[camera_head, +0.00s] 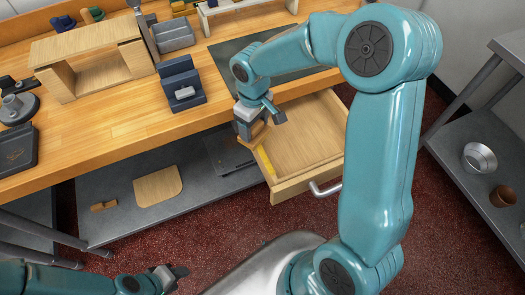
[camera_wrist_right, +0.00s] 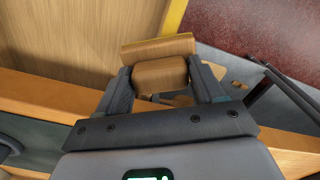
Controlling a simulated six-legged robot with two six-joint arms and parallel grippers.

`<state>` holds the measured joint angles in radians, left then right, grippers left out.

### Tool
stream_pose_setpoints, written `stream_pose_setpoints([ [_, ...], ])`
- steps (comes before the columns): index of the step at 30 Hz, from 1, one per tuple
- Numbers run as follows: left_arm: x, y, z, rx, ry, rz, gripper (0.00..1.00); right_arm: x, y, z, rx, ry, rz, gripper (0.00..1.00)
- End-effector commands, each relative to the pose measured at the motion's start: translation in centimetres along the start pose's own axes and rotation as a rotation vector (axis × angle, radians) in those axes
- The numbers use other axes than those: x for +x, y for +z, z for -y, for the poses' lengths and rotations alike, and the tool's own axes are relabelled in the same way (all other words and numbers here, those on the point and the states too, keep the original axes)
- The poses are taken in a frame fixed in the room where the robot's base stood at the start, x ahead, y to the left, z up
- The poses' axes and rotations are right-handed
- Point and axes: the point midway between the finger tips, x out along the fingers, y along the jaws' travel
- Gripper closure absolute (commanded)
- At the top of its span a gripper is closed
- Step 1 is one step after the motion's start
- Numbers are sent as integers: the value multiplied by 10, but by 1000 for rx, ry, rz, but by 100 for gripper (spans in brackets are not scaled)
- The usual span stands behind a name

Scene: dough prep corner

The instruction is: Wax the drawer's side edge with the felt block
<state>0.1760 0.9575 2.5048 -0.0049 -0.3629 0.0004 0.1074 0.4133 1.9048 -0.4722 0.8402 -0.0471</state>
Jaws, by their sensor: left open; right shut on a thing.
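The wooden drawer (camera_head: 305,140) is pulled out from under the workbench. A yellow strip (camera_head: 265,163) runs along its left side edge and also shows at the top of the right wrist view (camera_wrist_right: 175,17). My right gripper (camera_head: 254,128) points down over the rear of that edge. It is shut on a tan block (camera_wrist_right: 158,47), which lies across the fingertips. I cannot tell whether the block touches the edge. The gripper mostly hides the block in the head view. My left gripper (camera_head: 172,277) is open and empty, low at the bottom left, away from the drawer.
The workbench (camera_head: 110,135) carries a wooden box frame (camera_head: 90,60), a dark blue holder (camera_head: 181,84) and a dark mat (camera_head: 235,55). A lower shelf (camera_head: 110,185) holds a thin board (camera_head: 158,186). A side rack at right has a metal bowl (camera_head: 480,158) and a brown pot (camera_head: 503,196).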

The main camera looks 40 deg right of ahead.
Motion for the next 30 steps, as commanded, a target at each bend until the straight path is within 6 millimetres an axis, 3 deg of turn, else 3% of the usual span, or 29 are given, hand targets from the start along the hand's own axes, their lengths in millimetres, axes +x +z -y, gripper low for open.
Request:
stream_pose_setpoints([
  [5,-7,0,-3,0,0,0,54,-10,0,0,0,0,-1,69],
  [18,-49,1,-18,0,0,0,54,-68,0,0,1,0,-1,69],
  [30,-49,1,-18,0,0,0,54,-70,0,0,0,0,0,69],
])
